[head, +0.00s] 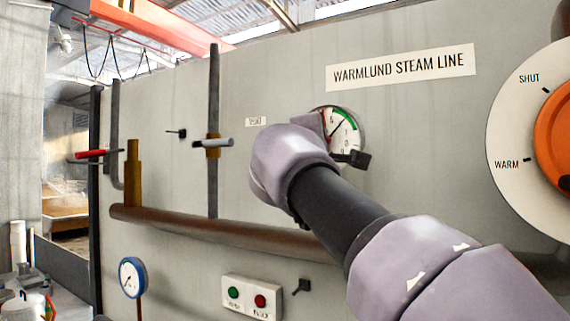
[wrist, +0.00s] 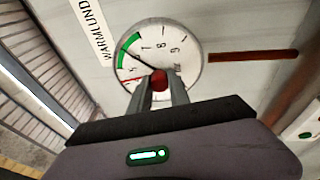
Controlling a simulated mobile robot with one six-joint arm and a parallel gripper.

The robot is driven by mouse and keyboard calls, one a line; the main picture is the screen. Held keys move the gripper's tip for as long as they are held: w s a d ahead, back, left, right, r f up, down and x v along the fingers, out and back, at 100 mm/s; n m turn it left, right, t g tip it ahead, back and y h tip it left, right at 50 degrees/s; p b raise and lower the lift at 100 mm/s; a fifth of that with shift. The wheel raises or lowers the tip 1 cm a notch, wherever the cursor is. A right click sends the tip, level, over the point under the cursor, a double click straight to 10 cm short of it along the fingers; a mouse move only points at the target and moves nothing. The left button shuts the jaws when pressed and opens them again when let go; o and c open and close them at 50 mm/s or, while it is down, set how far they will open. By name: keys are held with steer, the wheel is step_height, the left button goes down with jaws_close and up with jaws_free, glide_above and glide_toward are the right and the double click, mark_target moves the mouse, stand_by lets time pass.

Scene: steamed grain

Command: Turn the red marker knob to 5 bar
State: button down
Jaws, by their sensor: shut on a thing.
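The round white pressure gauge (head: 345,128) is on the grey panel, partly hidden by my arm in the head view. In the wrist view its dial (wrist: 185,60) has black numbers, a green band at the upper left and a red part below that. A dark pointer runs from the middle toward the green band. The red marker knob (wrist: 159,78) is at the dial's lower middle. My gripper (wrist: 160,86) is shut on the knob, one finger on each side. The exact marker reading cannot be told.
A brown horizontal pipe (head: 220,230) runs below the gauge. A large orange dial (head: 555,125) is at the right. A lever valve (head: 213,143) is to the left. A button box (head: 251,297) and blue-rimmed gauge (head: 131,277) are below.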

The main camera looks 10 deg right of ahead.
steer(key=shift+m+h+b, duration=0.3)
steer(key=shift+m+b, duration=1.1)
steer(key=shift+b, duration=0.1)
steer(key=shift+t, duration=0.3)
steer(key=shift+r+m+b, duration=0.1)
steer(key=shift+m+b, duration=0.25)
steer(key=shift+m, duration=0.05)
steer(key=c, duration=1.2)
jaws_free()
